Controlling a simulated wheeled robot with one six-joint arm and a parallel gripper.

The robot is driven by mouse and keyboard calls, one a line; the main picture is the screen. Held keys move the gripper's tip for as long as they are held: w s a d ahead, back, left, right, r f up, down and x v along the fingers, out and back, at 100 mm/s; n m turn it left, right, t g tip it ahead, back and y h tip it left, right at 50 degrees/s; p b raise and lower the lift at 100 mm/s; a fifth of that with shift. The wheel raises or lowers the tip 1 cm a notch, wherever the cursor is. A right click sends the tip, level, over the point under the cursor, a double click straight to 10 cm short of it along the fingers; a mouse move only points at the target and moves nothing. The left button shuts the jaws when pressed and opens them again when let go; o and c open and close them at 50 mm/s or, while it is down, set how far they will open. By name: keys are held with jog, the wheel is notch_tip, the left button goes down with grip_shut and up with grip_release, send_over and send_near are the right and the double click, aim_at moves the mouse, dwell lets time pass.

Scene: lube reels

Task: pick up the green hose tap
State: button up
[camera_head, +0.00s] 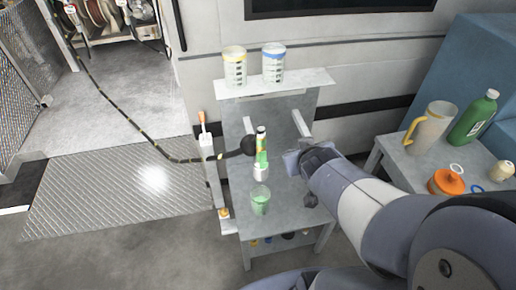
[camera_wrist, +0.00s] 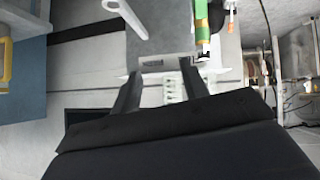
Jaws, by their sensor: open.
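The green hose tap (camera_head: 261,157) stands upright at the small grey stand, with a dark and pale top and a white part below it. A black hose end (camera_head: 248,145) meets it from the left. In the wrist view the green tap (camera_wrist: 202,24) shows at the top, right of the fingers. My gripper (camera_head: 292,163) is to the right of the tap in the head view, apart from it. In the wrist view my gripper (camera_wrist: 160,78) has its two fingers spread with nothing held between them.
A clear cup with green liquid (camera_head: 260,200) stands below the tap. Two measuring cups (camera_head: 234,67) stand on the upper shelf (camera_head: 300,82). At right, a table holds a jug (camera_head: 430,128), a green bottle (camera_head: 474,118) and an orange-lidded pot (camera_head: 447,183). The hose (camera_head: 120,118) hangs at left.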

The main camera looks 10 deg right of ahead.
aim_at(264, 136)
jog(key=shift+o, duration=1.1)
jog(key=shift+n+t+y, duration=0.7)
jog(key=shift+t+y, duration=0.2)
jog(key=x, duration=0.2)
jog(key=b+x, duration=0.1)
jog(key=x, duration=0.2)
jog(key=shift+w+r+b, duration=0.2)
jog(key=shift+r+b, duration=0.1)
jog(key=shift+r, duration=0.1)
jog(key=w+a+f+n+y+b, duration=0.1)
jog(key=w+y, duration=0.1)
jog(key=w+a+f+y+b, duration=0.1)
jog(key=w+a+f+y, duration=0.1)
jog(key=w, duration=0.1)
jog(key=w+a+f+n+y+b, duration=0.1)
jog(key=w+a+f, duration=0.1)
jog(key=shift+w+n+t+y, duration=0.2)
jog(key=shift+n+t+y, duration=0.1)
jog(key=shift+y, duration=0.1)
jog(key=x, duration=0.5)
jog(key=shift+w+d+f+b, duration=0.15)
jog(key=shift+d+b, duration=0.1)
jog(key=shift+b, duration=0.05)
grip_shut()
